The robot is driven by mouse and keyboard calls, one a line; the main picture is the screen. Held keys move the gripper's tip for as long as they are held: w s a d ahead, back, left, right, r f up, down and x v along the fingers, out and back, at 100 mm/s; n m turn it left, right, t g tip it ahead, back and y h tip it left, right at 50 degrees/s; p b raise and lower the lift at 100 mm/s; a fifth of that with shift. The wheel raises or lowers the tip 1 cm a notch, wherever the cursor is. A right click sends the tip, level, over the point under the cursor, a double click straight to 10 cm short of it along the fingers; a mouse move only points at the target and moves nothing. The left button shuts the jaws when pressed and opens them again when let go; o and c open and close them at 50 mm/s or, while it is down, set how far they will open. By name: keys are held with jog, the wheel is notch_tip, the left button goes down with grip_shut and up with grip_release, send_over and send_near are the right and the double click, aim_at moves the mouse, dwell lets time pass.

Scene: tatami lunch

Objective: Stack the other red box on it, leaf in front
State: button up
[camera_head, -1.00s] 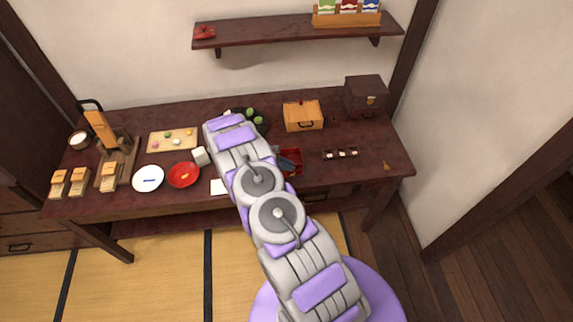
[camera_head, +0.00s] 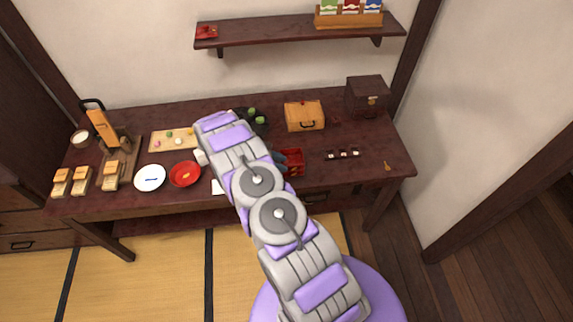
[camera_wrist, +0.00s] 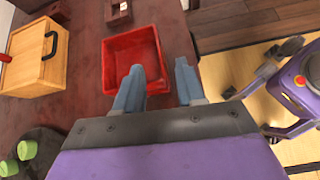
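An open, empty-looking red box (camera_head: 292,162) stands on the dark table, right of my arm. It fills the upper middle of the wrist view (camera_wrist: 119,48). My gripper (camera_wrist: 160,84) is open with nothing visible between its fingers except the box's right wall and some table. In the head view my arm hides most of the gripper. I cannot make out a second red box on the table or a leaf.
A small red item (camera_head: 206,32) lies on the wall shelf (camera_head: 270,34). A wooden box (camera_head: 304,116), a dark plate with green pieces (camera_wrist: 26,156), a red plate (camera_head: 185,174) and a white plate (camera_head: 150,178) surround the area.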

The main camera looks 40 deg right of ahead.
jog(key=p+v, duration=0.1)
jog(key=v, duration=1.2)
jog(key=shift+a, duration=0.25)
jog(key=shift+w, duration=0.1)
jog(key=s+a+r+m+t+y+b, duration=0.1)
jog(key=s+a+r+m+y, duration=0.2)
jog(key=s+r, duration=0.6)
jog(key=s+a+r+m+y, duration=0.1)
jog(key=s+a+r+m, duration=0.35)
jog(key=r, duration=0.85)
jog(key=s+a+r+m+t+y, duration=0.1)
jog(key=s+a, duration=0.2)
jog(key=s, duration=0.6)
jog(key=s+a+r+m+y+b, duration=0.1)
jog(key=s+a, duration=0.3)
jog(key=s, duration=0.5)
jog(key=s+a+r+m+t+y, duration=0.1)
jog(key=s+a+r+y, duration=0.2)
jog(key=s, duration=0.6)
jog(key=shift+a+t, duration=0.3)
jog(key=shift+a, duration=0.35)
